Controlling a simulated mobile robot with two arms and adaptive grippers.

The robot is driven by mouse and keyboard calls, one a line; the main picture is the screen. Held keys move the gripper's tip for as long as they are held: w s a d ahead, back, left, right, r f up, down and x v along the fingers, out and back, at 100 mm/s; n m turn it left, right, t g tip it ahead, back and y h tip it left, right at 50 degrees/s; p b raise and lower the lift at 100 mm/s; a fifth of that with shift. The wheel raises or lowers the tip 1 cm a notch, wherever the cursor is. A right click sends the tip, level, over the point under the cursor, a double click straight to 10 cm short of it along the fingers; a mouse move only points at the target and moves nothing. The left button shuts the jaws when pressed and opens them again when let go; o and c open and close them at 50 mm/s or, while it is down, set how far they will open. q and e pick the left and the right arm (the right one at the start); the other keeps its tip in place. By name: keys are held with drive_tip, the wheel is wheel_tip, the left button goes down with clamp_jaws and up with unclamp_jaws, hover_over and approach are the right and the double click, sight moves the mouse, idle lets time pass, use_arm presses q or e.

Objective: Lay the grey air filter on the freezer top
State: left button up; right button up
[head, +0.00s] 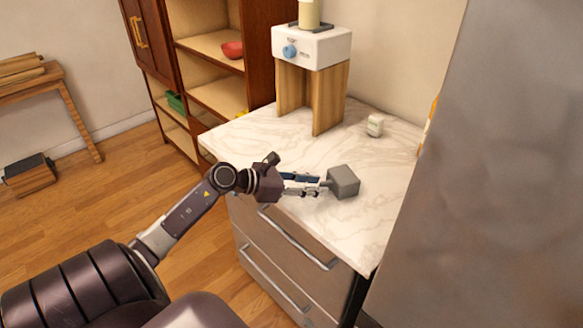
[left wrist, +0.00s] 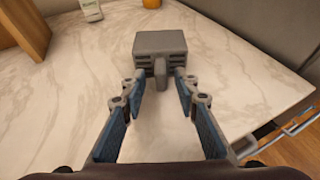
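The grey air filter (head: 343,181) is a small boxy block with a short stub, on the white marble counter top (head: 290,140) near its front edge. It also shows in the left wrist view (left wrist: 160,44), with its stub pointing toward me. My left gripper (head: 318,186) is just left of the filter, low over the counter. In the left wrist view its blue-padded fingers (left wrist: 160,84) are open on either side of the stub, with a gap on both sides. I cannot tell which surface is the freezer top. My right gripper is not in view.
A white appliance (head: 312,47) on a wooden stand (head: 330,98) is at the back of the counter. A small white container (head: 375,125) stands near the wall. A tall grey surface (head: 480,190) blocks the right side. Drawers with metal handles (head: 300,240) are below the counter.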

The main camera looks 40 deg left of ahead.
use_arm(q)
drive_tip(key=b+v, duration=0.1)
drive_tip(key=v, duration=0.7)
drive_tip(key=shift+s+a, duration=0.1)
drive_tip(key=shift+s, duration=0.05)
drive_tip(key=shift+s+a+r+b, duration=0.25)
drive_tip(key=shift+s+b, duration=0.1)
drive_tip(key=shift+s, duration=0.1)
drive_tip(key=shift+s, duration=0.1)
